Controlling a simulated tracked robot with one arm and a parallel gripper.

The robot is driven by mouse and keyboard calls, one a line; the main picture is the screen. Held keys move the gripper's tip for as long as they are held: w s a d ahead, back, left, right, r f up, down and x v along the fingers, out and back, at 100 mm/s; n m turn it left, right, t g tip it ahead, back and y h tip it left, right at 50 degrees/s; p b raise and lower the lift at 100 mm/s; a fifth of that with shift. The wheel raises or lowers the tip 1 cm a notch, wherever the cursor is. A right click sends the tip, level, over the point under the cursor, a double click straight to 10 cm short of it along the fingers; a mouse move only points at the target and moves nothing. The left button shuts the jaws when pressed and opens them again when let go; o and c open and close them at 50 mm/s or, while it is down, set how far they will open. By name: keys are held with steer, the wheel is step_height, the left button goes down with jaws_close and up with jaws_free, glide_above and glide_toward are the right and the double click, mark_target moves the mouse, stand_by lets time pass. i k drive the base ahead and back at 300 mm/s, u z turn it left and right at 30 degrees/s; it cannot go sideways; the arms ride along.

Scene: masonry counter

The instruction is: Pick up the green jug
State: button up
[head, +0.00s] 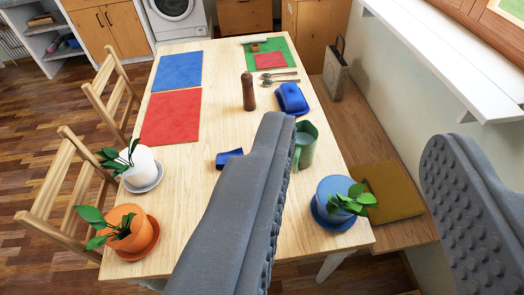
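The green jug (308,147) stands upright on the wooden table, right of the middle, with its handle on its left side. My gripper (360,135) is open, with two wide-apart grey fingers and nothing held between them. The left finger reaches up over the table, and in the picture its tip lies just left of the jug, beside the handle. The right finger is at the far right, over the bench and wall. The jug appears in the gap between the fingers, close to the left one. I cannot tell whether the left finger touches it.
The table (190,215) holds a blue pot (329,195), a white pot (143,165), an orange pot (131,232), a brown pepper mill (248,92), a blue object (291,98) behind the jug and a small blue piece (229,158). A bench (355,120) and white ledge (445,55) border the right.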

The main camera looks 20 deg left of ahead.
mark_target(307, 133)
steer(key=u, duration=0.15)
steer(key=i, duration=1)
steer(key=z, duration=0.1)
